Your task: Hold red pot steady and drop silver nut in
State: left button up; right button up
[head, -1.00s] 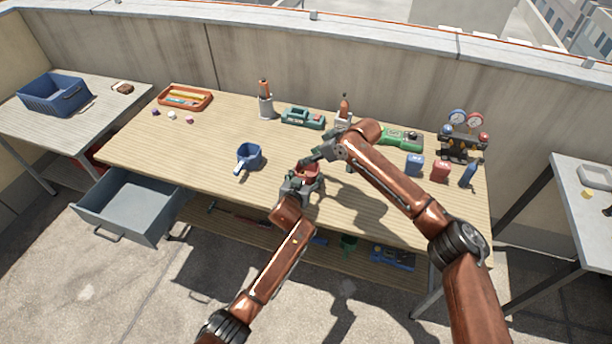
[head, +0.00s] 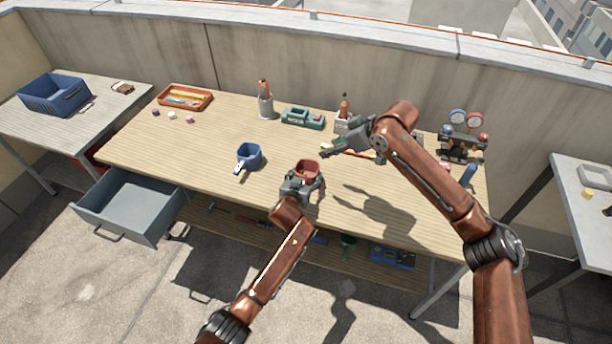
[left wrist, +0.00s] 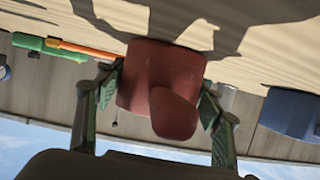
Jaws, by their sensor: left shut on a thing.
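The red pot (head: 307,171) stands upright at the front middle of the workbench. My left gripper (head: 302,184) is shut on it from the front. In the left wrist view the red pot (left wrist: 165,80) sits between the two green-padded fingers, its rounded handle facing the camera. My right gripper (head: 338,148) is in the air behind and to the right of the pot, apart from it. Its fingers are too small to tell whether they are open. I cannot make out the silver nut; the pot's inside is too small to read.
A blue pot (head: 249,156) stands left of the red pot. An orange-and-green tool (head: 360,153) lies behind it, partly behind my right gripper. A red tray (head: 185,98), a green device (head: 302,117) and a gauge set (head: 464,135) line the back. The front left of the bench is clear.

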pick_arm(q)
jog(key=o, duration=1.2)
jog(key=shift+o, duration=0.6)
jog(key=o, duration=0.4)
jog(key=shift+c, duration=0.2)
jog(key=shift+s+r+p, duration=0.2)
jog(key=shift+p, duration=0.15)
jog(key=p+v, duration=0.8)
jog(key=p, duration=0.1)
jog(key=shift+s+a+r, duration=0.1)
jog(key=shift+s+a, duration=0.05)
jog(key=shift+s, duration=0.1)
pick_arm(e)
notch_tip(320, 180, up, 14)
jog(key=s, duration=0.1)
jog(key=shift+s+t, duration=0.25)
jog(key=shift+t, duration=0.15)
